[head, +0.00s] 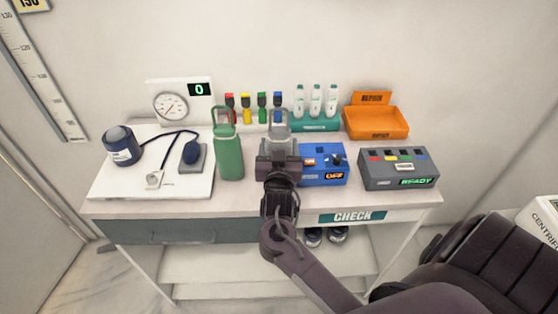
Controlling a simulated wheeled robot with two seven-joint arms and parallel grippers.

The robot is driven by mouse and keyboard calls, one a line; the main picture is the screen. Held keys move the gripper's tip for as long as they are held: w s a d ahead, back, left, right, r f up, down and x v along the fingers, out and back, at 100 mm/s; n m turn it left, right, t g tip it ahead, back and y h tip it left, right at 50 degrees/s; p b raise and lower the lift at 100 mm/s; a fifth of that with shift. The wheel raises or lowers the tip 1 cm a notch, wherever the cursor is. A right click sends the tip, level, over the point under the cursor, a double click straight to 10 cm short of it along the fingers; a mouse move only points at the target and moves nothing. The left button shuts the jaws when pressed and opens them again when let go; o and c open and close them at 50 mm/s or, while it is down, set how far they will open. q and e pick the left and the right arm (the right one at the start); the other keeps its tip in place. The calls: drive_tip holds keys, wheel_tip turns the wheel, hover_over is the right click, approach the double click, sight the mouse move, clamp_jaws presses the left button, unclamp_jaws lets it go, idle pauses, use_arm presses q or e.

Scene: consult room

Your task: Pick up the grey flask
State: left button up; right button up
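The grey flask (279,128) stands on the table, near the middle. Its top and carry loop show, and its lower body is hidden behind my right gripper. My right gripper (278,150) is directly in front of the flask in this view, its arm coming in from the lower right. Its fingers are hard to make out, so I cannot tell whether they are open or shut on the flask. My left gripper is not in view.
A green flask (229,155) stands close on the left, and a blue box (322,177) close on the right. Behind are coloured tubes (246,108) and white bottles in a teal rack (315,125). Further right are a grey READY box (398,172) and an orange bin (376,131).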

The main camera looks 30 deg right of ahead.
drive_tip(key=c, duration=0.6)
drive_tip(key=shift+r, duration=0.15)
